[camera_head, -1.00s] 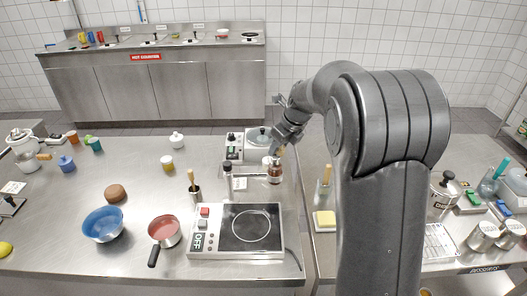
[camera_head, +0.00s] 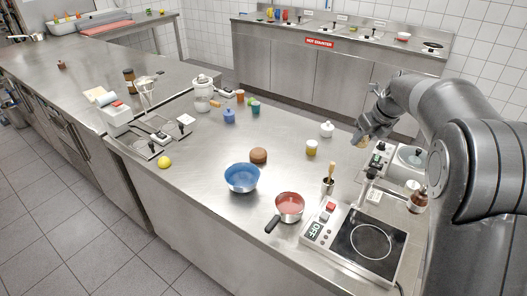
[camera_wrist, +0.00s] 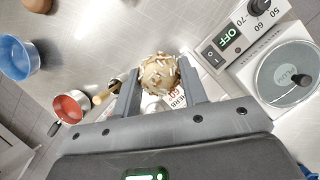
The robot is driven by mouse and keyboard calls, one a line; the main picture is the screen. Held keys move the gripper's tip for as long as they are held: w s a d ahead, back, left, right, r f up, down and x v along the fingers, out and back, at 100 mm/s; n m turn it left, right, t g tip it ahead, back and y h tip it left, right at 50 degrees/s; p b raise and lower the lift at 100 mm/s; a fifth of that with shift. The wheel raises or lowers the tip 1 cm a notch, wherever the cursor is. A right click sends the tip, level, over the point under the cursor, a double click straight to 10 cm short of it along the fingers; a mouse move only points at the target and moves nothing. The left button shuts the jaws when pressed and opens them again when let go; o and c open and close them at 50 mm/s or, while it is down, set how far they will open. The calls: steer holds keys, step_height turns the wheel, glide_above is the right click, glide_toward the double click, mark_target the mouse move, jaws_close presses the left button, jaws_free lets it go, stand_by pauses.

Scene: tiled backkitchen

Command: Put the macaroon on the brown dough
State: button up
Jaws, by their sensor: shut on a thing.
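The macaroon (camera_wrist: 158,72), a round cream ball with pale flakes, sits between the two fingers of my gripper (camera_wrist: 160,82) in the wrist view. My gripper is shut on it. In the head view, my gripper (camera_head: 367,130) is held above the back right of the steel counter, and the macaroon's detail is too small to make out there. The brown dough (camera_head: 258,155), a round lump, lies on the counter behind the blue bowl, well to the left of my gripper. Part of it shows at the wrist view's top left edge (camera_wrist: 38,4).
A blue bowl (camera_head: 242,177), a red saucepan (camera_head: 289,205) and a hot plate (camera_head: 369,241) stand at the front. The counter left of the jar is fairly clear.

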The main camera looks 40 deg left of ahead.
steer(key=s+a+n, duration=0.1)
steer(key=s+a, duration=0.2)
steer(key=a, duration=0.7)
steer(key=s+a+n, duration=0.1)
steer(key=s+a, duration=0.3)
steer(key=a, duration=0.6)
glide_toward(257, 150)
steer(key=shift+w+a+f+g, duration=0.4)
steer(key=shift+w+a+f, duration=0.2)
steer(key=shift+w+a, duration=0.25)
steer(key=shift+a+f, duration=0.25)
steer(key=shift+f, duration=1.95)
steer(key=o, duration=0.9)
steer(key=shift+f, duration=0.1)
steer(key=shift+o, duration=0.2)
steer(key=v, duration=1.2)
